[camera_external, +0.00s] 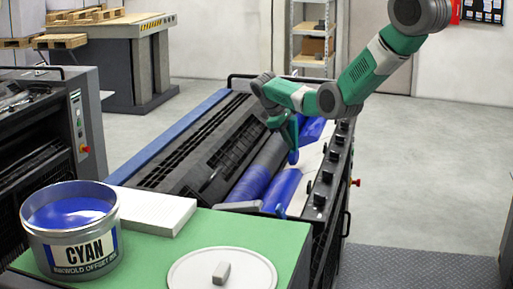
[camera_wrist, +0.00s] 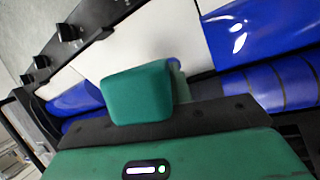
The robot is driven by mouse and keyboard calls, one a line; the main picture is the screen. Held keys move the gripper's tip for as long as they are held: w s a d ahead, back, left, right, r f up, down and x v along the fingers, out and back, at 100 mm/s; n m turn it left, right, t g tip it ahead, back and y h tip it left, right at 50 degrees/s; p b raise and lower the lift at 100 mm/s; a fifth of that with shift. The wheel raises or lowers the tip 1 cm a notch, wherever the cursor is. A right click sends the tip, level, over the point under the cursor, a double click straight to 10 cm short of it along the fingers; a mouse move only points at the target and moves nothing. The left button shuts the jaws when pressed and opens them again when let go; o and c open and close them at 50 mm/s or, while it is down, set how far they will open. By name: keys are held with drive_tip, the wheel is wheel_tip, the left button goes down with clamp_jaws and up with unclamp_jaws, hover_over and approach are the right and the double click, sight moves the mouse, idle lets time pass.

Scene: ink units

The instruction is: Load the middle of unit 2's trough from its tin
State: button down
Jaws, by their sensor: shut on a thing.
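The open tin marked CYAN (camera_external: 105,243) holds blue ink and stands on the green top at the front left. Unit 2's trough (camera_external: 309,160) runs along the press beside the rollers. Blue ink lies at its near end (camera_external: 281,187) and its far end (camera_external: 313,130); the pale middle between them looks bare. My gripper (camera_external: 292,133) is over the middle of the trough, shut on a narrow tool with a blue-coated end (camera_external: 293,156). In the wrist view the green finger (camera_wrist: 140,93) hides most of this tool; the bare plate (camera_wrist: 135,42) shows between two blue patches.
A row of black knobs (camera_external: 320,199) lines the trough's right side. A dark roller bank (camera_external: 205,150) lies left of it. A round pale lid (camera_external: 222,274) and a white block of paper (camera_external: 155,212) lie on the green top (camera_external: 192,250). The floor to the right is clear.

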sight(291, 128)
drive_tip(key=shift+f+b, duration=0.45)
drive_tip(key=shift+f, duration=0.35)
idle(0.6)
idle(0.6)
wheel_tip(291, 128, up, 5)
drive_tip(key=p, duration=0.5)
drive_tip(key=shift+f, duration=0.2)
drive_tip(key=shift+w+f+b, duration=0.25)
drive_tip(key=shift+w+b, duration=0.05)
drive_tip(key=shift+b, duration=0.35)
drive_tip(key=w+d+f+b, duration=0.1)
drive_tip(key=w+b, duration=0.6)
drive_tip(key=b, duration=0.3)
drive_tip(key=w+d+f+b, duration=0.1)
drive_tip(key=w+b, duration=0.7)
drive_tip(key=b, duration=0.3)
drive_tip(key=shift+d+f, duration=0.35)
drive_tip(key=shift+d, duration=0.05)
